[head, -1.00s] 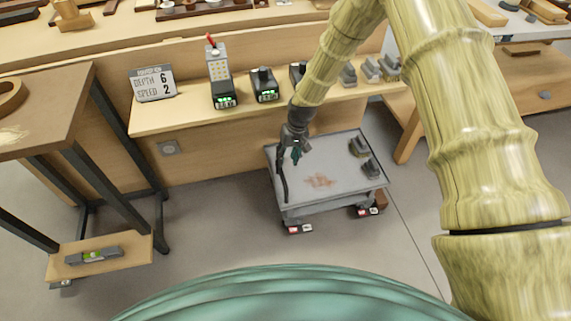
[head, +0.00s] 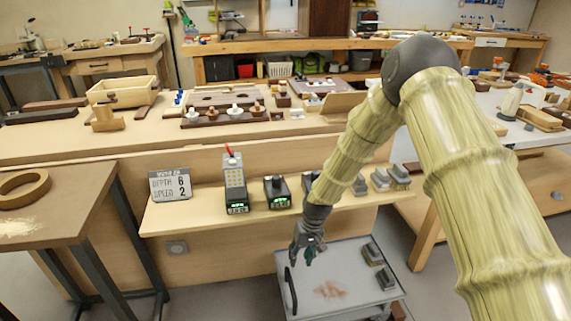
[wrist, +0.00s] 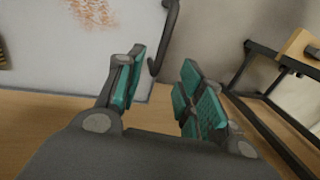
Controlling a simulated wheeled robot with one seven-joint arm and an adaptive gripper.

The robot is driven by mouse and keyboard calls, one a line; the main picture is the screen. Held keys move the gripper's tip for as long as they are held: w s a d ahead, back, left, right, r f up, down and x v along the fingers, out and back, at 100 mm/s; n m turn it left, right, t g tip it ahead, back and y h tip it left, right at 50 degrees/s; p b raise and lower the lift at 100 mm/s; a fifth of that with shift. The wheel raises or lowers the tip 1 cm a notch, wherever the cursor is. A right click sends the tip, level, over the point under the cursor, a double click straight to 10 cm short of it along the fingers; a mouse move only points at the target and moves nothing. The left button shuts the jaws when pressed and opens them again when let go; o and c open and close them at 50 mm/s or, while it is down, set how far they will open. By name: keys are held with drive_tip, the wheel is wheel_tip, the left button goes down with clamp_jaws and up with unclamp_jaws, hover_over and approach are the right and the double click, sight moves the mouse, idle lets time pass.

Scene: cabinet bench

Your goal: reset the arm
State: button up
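My arm shows in the head view as thick bamboo-like links, reaching forward from the right and bending down at a dark elbow joint. My gripper (head: 308,254) hangs fingers-down over the left back part of a grey cart (head: 335,268), close to the cart's dark handle (head: 291,291). In the wrist view my gripper (wrist: 163,60) has its two teal-padded fingers spread apart, with nothing between them. Whether it touches the cart cannot be told.
A low wooden shelf behind the cart holds a sign (head: 170,185), a battery-like device with a red top (head: 235,184) and a black charger (head: 277,191). Grey blocks (head: 372,254) sit on the cart's right side. A brown table (head: 40,207) stands at left.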

drive_tip(key=s+d+f, duration=0.2)
drive_tip(key=s+f, duration=0.2)
drive_tip(key=s, duration=0.3)
drive_tip(key=s+d+f+m, duration=0.1)
drive_tip(key=s+d+f, duration=0.2)
drive_tip(key=s+f, duration=0.35)
drive_tip(key=s+d+f, duration=0.2)
drive_tip(key=s+f, duration=0.1)
drive_tip(key=s, duration=0.6)
drive_tip(key=s+d+r+m+h, duration=0.1)
drive_tip(key=s+d, duration=0.3)
drive_tip(key=s, duration=0.6)
drive_tip(key=s+d+h, duration=0.1)
drive_tip(key=s+d, duration=0.2)
drive_tip(key=s, duration=0.8)
wheel_tip(320, 180, up, 22)
drive_tip(key=p, duration=2.1)
drive_tip(key=shift+w+f, duration=0.15)
